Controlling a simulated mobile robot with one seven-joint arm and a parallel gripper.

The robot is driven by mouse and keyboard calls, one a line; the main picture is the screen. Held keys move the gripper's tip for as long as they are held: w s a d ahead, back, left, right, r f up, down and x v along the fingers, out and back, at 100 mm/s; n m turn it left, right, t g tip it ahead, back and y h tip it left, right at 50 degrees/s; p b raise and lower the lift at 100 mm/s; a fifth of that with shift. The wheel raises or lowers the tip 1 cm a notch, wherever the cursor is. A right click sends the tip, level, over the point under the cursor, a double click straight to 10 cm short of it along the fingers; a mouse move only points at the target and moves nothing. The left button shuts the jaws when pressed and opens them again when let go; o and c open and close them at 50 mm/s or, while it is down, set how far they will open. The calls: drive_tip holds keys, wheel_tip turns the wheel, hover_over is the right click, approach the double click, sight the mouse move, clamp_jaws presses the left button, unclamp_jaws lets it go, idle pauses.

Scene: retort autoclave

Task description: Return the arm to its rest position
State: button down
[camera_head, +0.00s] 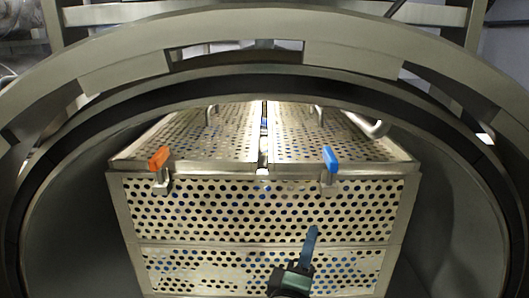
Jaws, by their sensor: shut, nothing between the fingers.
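My gripper (312,232) shows at the bottom centre, a little right of the middle. It points up and forward, with a dark body and blue fingers that are shut and empty. It appears in front of the lower part of a perforated metal basket (258,207). I cannot tell the gap between the fingertips and the basket front. The rest of my arm is out of view below.
The basket sits inside the round autoclave opening (262,75), whose metal rim curves around the view. An orange latch handle (159,158) and a blue latch handle (330,159) stand at the basket's top front edge. Free room lies beside the basket.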

drive_tip(key=s+a+r+m+y, duration=0.5)
drive_tip(key=a+r+m+y, duration=0.25)
drive_tip(key=r+m, duration=0.5)
drive_tip(key=s+r+t, duration=0.5)
drive_tip(key=s+r, duration=0.1)
drive_tip(key=r, duration=0.5)
drive_tip(key=s+r+t+h, duration=0.1)
drive_tip(key=s+r+t, duration=0.3)
drive_tip(key=r, duration=0.8)
drive_tip(key=shift+s+a+r+m+t, duration=0.2)
drive_tip(key=shift+s+a+m+t, duration=0.2)
drive_tip(key=shift+s, duration=0.75)
